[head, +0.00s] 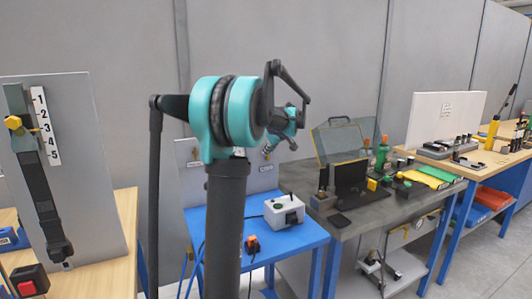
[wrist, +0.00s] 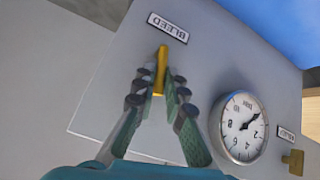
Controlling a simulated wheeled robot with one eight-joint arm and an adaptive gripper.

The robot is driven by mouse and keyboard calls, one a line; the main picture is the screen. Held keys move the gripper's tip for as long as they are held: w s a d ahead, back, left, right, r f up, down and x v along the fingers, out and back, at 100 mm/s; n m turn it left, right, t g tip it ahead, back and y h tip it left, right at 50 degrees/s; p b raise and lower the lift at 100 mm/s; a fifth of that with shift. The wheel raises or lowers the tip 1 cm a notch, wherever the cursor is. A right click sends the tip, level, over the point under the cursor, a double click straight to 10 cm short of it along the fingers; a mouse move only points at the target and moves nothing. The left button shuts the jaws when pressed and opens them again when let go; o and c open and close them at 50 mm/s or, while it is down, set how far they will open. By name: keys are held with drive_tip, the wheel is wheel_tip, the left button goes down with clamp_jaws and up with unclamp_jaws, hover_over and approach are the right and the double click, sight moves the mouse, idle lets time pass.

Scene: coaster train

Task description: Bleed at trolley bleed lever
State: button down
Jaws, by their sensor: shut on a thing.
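In the wrist view, a yellow bleed lever (wrist: 162,60) stands out from a grey panel (wrist: 205,70) below a BLEED label (wrist: 168,27). My gripper (wrist: 160,84) is shut on this lever, with one finger on each side of its lower end. A round white gauge (wrist: 243,127) with a dark needle is to the right of the gripper. In the head view, my arm hides much of the panel (head: 187,152), and the bleed lever cannot be made out there.
A second yellow handle (wrist: 293,162) with a small label is right of the gauge. A blue table (head: 310,235) bears a white box (head: 284,211). A grey workbench (head: 390,212) with tools stands to its right. A board with a numbered scale (head: 45,125) is at left.

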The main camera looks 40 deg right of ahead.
drive_tip(key=shift+s+d+m+t+y, duration=0.25)
drive_tip(key=shift+d+m+y, duration=0.2)
drive_tip(key=shift+y, duration=0.35)
drive_tip(key=shift+f, duration=0.1)
drive_tip(key=c, duration=1.6)
unclamp_jaws()
drive_tip(key=shift+d, duration=0.1)
drive_tip(key=shift+w, duration=0.1)
drive_tip(key=v, duration=1.2)
